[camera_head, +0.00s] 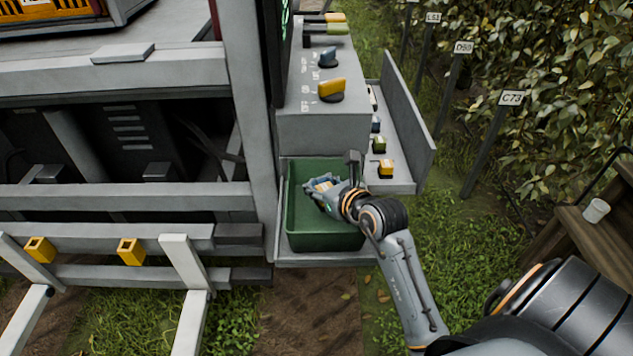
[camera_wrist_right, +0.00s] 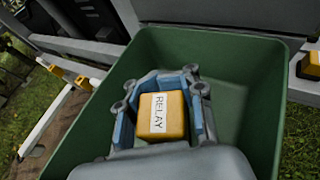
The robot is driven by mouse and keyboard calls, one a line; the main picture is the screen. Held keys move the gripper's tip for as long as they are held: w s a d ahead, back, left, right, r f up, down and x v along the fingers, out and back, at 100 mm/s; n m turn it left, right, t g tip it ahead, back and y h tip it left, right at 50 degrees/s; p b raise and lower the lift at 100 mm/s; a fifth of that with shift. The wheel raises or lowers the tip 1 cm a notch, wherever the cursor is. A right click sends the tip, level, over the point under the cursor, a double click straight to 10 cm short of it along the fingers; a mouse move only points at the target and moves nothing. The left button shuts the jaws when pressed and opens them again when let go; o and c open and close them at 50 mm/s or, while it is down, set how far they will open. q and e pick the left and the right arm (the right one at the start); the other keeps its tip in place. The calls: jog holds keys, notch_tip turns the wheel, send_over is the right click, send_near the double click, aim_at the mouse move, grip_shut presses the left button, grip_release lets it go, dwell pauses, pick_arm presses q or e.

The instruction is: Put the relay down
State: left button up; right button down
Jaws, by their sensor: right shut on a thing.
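The relay (camera_wrist_right: 158,115) is an orange block with a white label reading RELAY. My right gripper (camera_wrist_right: 161,107) is shut on it, with its blue-padded fingers on both sides of the block. In the right wrist view the relay and fingers are over the green bin (camera_wrist_right: 262,95). In the head view my right gripper (camera_head: 322,186) is over the green bin (camera_head: 325,243), and the relay is mostly hidden by the fingers. I cannot tell how far the relay is above the bin's floor. My left gripper is not in view.
A side shelf (camera_head: 402,183) holds several small blocks. A grey railing is at left. A wooden bench (camera_head: 590,235) with a white cup (camera_head: 596,210) is at right.

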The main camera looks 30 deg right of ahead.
jog(key=shift+f, duration=0.2)
jog(key=c, duration=0.8)
grip_release()
jog(key=shift+c, duration=0.2)
jog(key=shift+r, duration=0.1)
jog(key=shift+r, duration=0.3)
jog(key=shift+r+p, duration=0.5)
jog(key=shift+r, duration=0.05)
jog(key=v, duration=1.2)
jog(key=shift+f, duration=0.25)
